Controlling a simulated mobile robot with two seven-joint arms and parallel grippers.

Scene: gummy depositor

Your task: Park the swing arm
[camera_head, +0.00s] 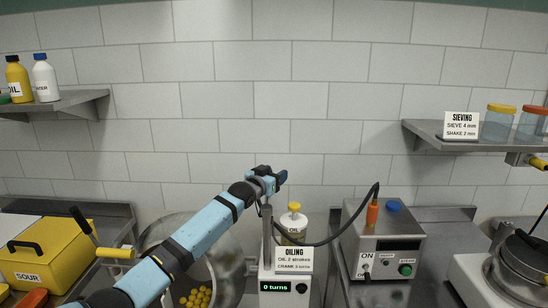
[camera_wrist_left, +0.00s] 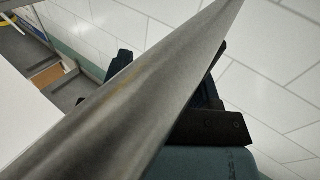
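My left arm reaches up from the lower left in the head view. Its gripper (camera_head: 278,177) is at the top of an upright grey metal post (camera_head: 267,222) beside the oiling unit (camera_head: 272,287). In the left wrist view, a thick grey metal bar (camera_wrist_left: 130,95) runs diagonally across the picture, in front of my dark gripper parts (camera_wrist_left: 205,95). It hides most of the fingers, so I cannot tell whether they grip it. I cannot make out a separate swing arm in the head view; the gripper covers the top of the post. My right gripper is not in view.
An oil bottle with a yellow cap (camera_head: 293,222) stands behind the oiling sign (camera_head: 294,260). A black hose (camera_head: 335,232) loops to the grey control box (camera_head: 384,245). A metal drum (camera_head: 222,262) with yellow pieces is below my arm. A yellow box (camera_head: 45,255) stands left.

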